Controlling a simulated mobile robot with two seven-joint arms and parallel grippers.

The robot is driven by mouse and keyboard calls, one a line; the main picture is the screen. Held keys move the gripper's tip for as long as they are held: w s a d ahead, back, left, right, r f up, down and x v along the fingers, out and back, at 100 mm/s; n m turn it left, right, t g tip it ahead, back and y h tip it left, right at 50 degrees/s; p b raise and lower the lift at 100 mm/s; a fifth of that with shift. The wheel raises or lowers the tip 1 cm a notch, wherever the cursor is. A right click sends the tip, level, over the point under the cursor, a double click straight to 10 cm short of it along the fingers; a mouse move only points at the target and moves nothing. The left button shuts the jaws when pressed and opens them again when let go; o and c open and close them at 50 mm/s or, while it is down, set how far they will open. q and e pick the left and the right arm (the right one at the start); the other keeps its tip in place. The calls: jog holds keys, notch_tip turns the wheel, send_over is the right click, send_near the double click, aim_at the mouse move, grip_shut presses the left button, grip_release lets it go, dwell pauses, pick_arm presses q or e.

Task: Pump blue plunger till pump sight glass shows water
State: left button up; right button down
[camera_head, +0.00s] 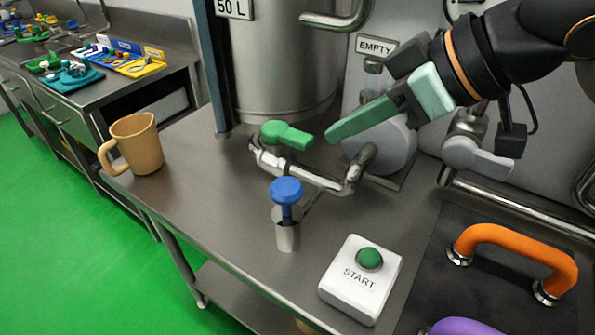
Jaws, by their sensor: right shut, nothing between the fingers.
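The blue plunger (286,191) stands upright on a thin stem out of a short metal cylinder (288,238) on the steel bench. Its knob is raised clear of the cylinder's rim. My right gripper (332,133) comes in from the upper right with its green fingers shut and empty. Its tips are above and to the right of the plunger, apart from it. A sign reading EMPTY (376,46) is on the panel behind my gripper. I cannot make out a sight glass or water; my gripper covers part of the pump (390,150). My left gripper is out of view.
A green valve handle (286,135) sits on the pipe just left of my fingertips. A white START box (361,279) with a green button stands right of the plunger. A tan jug (138,146) stands at the left. An orange handle (515,250) is at the lower right.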

jog(key=shift+f, duration=0.1)
jog(key=b, duration=0.2)
send_near(280, 182)
jog(key=w+a, duration=0.2)
jog(key=shift+a, duration=0.4)
jog(key=f, duration=0.3)
jog(key=shift+w+a+f, duration=0.1)
jog(key=shift+w+a, duration=0.05)
jog(key=shift+a, duration=0.1)
jog(key=shift+f, duration=0.45)
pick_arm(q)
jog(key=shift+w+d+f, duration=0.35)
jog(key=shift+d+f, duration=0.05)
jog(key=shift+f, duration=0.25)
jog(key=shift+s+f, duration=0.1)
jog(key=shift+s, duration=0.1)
